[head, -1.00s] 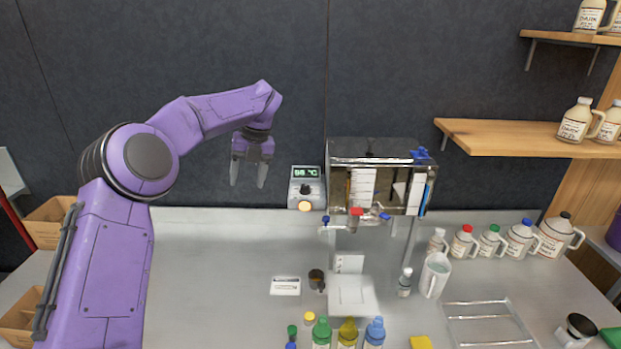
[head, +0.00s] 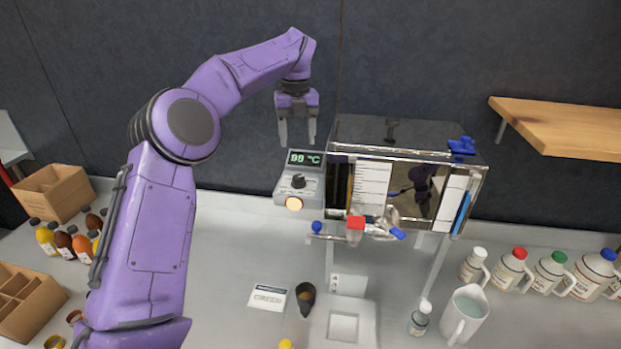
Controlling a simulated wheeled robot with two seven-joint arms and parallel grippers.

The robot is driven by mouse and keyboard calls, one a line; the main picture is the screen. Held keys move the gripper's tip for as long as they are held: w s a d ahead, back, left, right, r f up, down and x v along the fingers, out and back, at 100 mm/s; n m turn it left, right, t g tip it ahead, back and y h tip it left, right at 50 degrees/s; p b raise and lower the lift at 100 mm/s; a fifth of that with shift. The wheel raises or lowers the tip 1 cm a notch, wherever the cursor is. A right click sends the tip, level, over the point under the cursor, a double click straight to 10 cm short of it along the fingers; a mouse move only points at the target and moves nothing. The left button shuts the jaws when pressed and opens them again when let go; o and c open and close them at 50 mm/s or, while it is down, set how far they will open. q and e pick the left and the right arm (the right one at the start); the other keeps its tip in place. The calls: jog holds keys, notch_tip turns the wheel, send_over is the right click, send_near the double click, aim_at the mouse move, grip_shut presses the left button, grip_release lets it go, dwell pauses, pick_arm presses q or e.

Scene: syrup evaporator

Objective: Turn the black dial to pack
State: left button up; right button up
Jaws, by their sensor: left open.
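The black dial (head: 298,181) is a small knob on the front of a grey control box (head: 312,190). Above it a green display (head: 304,158) reads about 98 °C, and below it a yellow-orange round light or button (head: 294,204) shows. The dial's markings are too small to read. My left gripper (head: 297,141) is open and empty, fingers pointing down, above the control box and apart from the dial. My right gripper is not in view.
A steel evaporator (head: 400,137) with blue and red valve handles adjoins the control box on the right. A white pitcher (head: 466,315) and several jugs stand at the right. Cardboard boxes (head: 53,193) and bottles stand at the left. A wooden shelf (head: 570,125) juts out at upper right.

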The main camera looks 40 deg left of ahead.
aim_at(298, 177)
pick_arm(q)
notch_tip(298, 177, down, 11)
jog(key=shift+s+r, duration=0.1)
jog(key=shift+s, duration=0.05)
jog(key=c, duration=1)
